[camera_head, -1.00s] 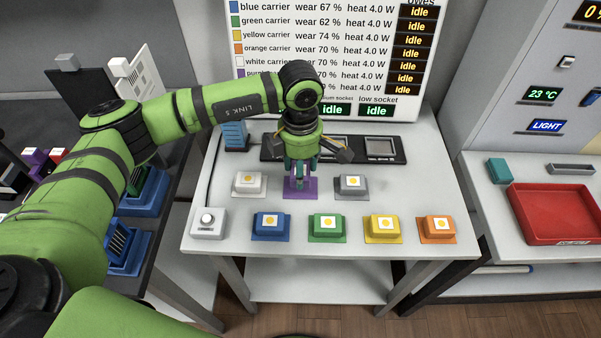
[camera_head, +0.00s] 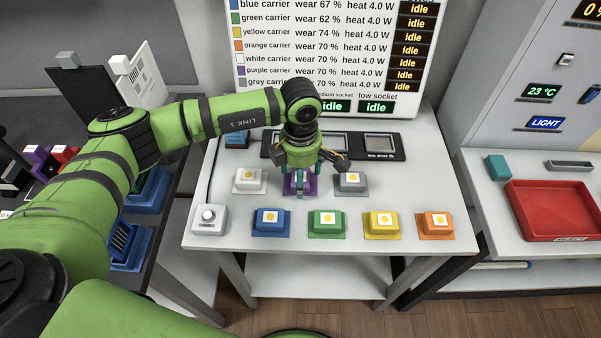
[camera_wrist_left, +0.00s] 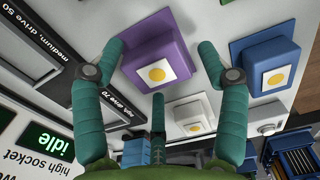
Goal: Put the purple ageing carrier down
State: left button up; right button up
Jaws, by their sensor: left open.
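The purple carrier (camera_head: 312,184) is at the middle of the white table, between the white carrier (camera_head: 249,180) and the grey carrier (camera_head: 351,183). My left gripper (camera_head: 300,180) is over it, with its fingers pointing down, and partly hides it. In the left wrist view the purple carrier (camera_wrist_left: 150,41) shows its yellow dot on a white label and lies between the spread fingertips. The fingers are open; whether any of them touches the carrier is not clear. My right gripper is not in view.
Blue (camera_head: 270,223), green (camera_head: 327,223), yellow (camera_head: 382,224) and orange (camera_head: 435,224) carriers stand in the front row. A black socket unit (camera_head: 411,152) lies behind. A white button box (camera_head: 208,219) is at front left. A red tray (camera_head: 552,238) is on the right bench.

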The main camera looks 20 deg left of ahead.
pick_arm(q)
jog(key=shift+r, duration=0.1)
jog(key=shift+r, duration=0.25)
notch_tip(320, 180, up, 12)
jog(key=b, duration=0.1)
jog(key=shift+f+b, duration=0.15)
jog(key=shift+b, duration=0.2)
